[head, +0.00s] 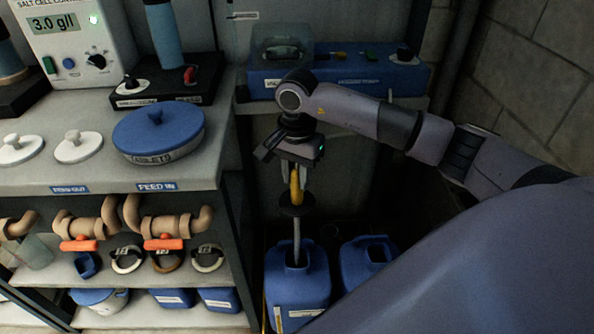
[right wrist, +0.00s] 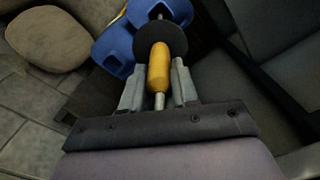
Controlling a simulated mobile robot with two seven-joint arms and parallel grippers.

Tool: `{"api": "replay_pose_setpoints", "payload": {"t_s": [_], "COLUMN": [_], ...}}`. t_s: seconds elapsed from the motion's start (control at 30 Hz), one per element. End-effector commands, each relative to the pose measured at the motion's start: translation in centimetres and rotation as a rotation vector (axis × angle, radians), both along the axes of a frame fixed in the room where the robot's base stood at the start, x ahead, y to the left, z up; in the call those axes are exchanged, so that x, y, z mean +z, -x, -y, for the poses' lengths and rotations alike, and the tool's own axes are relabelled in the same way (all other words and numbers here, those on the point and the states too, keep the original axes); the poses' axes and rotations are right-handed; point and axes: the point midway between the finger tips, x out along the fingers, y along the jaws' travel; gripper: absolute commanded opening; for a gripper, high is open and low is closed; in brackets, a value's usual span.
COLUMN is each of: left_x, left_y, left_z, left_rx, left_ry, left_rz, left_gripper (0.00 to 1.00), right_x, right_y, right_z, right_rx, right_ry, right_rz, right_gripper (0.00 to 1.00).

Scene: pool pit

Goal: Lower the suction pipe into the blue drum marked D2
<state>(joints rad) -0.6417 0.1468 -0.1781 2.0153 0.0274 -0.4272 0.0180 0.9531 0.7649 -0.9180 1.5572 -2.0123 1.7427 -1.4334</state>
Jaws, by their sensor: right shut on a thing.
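The suction pipe (head: 297,240) is a grey tube with a yellow grip and a black disc. It hangs nearly upright from my right gripper (head: 295,172), which is shut on the yellow grip. The right wrist view shows the grip (right wrist: 159,66) between the two fingers of the gripper (right wrist: 158,75). The pipe's lower end is at the square mouth of the left blue drum (head: 284,286). I cannot tell how far inside it is. The drum's white label is too small to read. My left gripper is not in view.
A second blue drum (head: 356,268) stands close on the right. A shelf unit with a worktop (head: 205,168) borders the drums on the left, with brown pipework and orange valve handles (head: 163,244) below. A blue device (head: 345,80) sits behind, above the gripper.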

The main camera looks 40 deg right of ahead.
Motion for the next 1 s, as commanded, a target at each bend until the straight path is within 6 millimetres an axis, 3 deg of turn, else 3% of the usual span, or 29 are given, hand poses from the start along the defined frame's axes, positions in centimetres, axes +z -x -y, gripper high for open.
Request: {"api": "replay_pose_setpoints", "payload": {"t_s": [1.0], "left_x": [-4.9], "left_y": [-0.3], "left_z": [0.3], "left_rx": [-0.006], "left_ry": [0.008], "left_rz": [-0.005], "left_gripper": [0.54], "right_x": [-8.5], "right_y": [0.0], "right_z": [0.0], "right_rx": [0.0], "right_ry": [-0.001], "right_rz": [0.0], "right_gripper": [0.0]}}
